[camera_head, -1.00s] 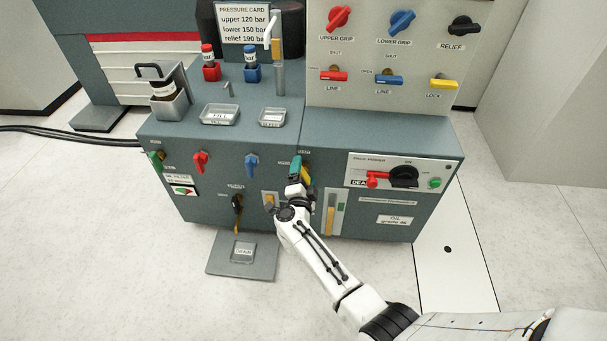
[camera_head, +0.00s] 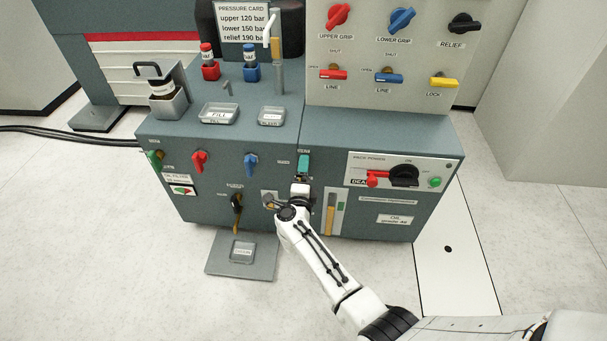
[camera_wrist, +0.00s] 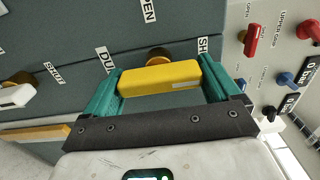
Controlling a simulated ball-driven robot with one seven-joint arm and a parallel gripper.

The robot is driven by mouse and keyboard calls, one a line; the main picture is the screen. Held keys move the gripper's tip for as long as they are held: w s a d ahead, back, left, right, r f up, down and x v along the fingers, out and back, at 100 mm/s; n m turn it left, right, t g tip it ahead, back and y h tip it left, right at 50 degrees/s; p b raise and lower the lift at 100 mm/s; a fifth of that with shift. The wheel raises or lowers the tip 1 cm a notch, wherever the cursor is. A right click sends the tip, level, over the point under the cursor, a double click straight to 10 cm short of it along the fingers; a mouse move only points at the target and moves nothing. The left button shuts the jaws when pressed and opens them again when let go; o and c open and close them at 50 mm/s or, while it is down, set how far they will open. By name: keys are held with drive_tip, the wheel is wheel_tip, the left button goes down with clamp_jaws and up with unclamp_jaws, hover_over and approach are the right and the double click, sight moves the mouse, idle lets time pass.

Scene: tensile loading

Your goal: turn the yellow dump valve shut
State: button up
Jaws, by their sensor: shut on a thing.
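The yellow dump valve handle (camera_wrist: 160,78) lies sideways between the teal fingers of my gripper (camera_wrist: 160,87) in the wrist view. The fingers are shut on its two ends. Its brass hub (camera_wrist: 158,55) shows behind it on the grey-green panel. Partly covered labels beginning "DU" and "SH" stand left and right of the hub, and "OPEN" is above. In the head view my gripper (camera_head: 304,166) is at the cabinet front, a teal finger upright, and the yellow handle is hidden behind it.
Red (camera_head: 200,161) and blue (camera_head: 251,163) valves are left of my gripper on the cabinet front. A pale handle (camera_wrist: 17,95) is close at left in the wrist view. The pack power panel (camera_head: 404,172) is to the right. A drain tray (camera_head: 262,268) lies on the floor.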

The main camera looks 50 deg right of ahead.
drive_tip(key=shift+f, duration=0.1)
drive_tip(key=o, duration=0.8)
drive_tip(key=p+v, duration=0.3)
drive_tip(key=v, duration=0.8)
drive_tip(key=shift+p, duration=0.4)
